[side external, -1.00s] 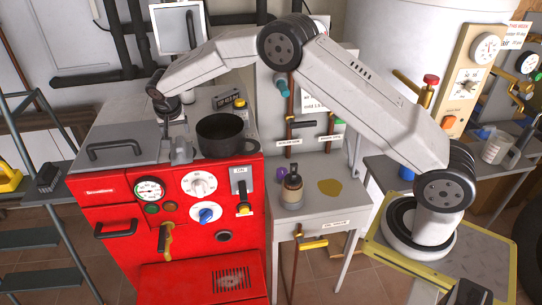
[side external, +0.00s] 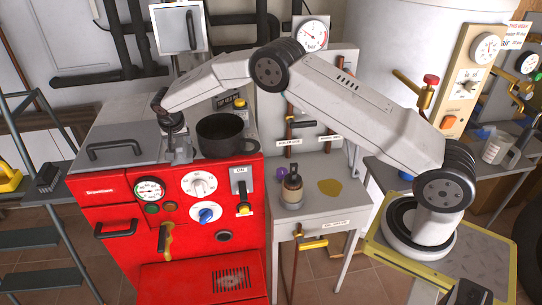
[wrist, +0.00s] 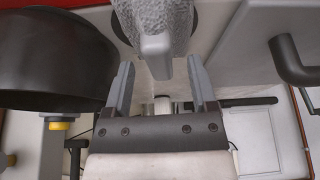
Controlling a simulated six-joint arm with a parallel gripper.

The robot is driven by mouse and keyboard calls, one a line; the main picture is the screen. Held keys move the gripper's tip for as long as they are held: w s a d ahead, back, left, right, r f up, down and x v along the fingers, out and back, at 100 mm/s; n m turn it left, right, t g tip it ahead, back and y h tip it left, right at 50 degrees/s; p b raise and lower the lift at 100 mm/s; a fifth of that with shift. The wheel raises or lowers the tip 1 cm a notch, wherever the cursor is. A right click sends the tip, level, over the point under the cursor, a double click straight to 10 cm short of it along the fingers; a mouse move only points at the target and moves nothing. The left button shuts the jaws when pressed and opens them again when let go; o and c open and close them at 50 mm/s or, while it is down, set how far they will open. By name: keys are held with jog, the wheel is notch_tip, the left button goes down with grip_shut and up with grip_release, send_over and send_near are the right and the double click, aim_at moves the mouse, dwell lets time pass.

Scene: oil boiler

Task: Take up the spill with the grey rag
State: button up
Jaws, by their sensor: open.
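The spill (side external: 329,187) is a flat yellow-brown patch on the grey side table, right of a small oil can. The grey rag (wrist: 165,14) shows at the top of the wrist view as speckled cloth with a paler grey tab hanging towards me. In the side view it is small and mostly hidden by my gripper (side external: 178,150), on the boiler top left of the black pot. My gripper (wrist: 160,65) is open. Its two fingers stand on either side of the rag's tab, with gaps visible on both sides.
The black pot (side external: 221,135) stands close to the right of my gripper; it also shows in the wrist view (wrist: 50,55). A grey lid with a handle (side external: 115,147) lies to the left. The oil can (side external: 292,187) and a purple item (side external: 281,173) stand beside the spill.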

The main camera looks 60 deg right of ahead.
jog(key=shift+x, duration=1.05)
grip_shut()
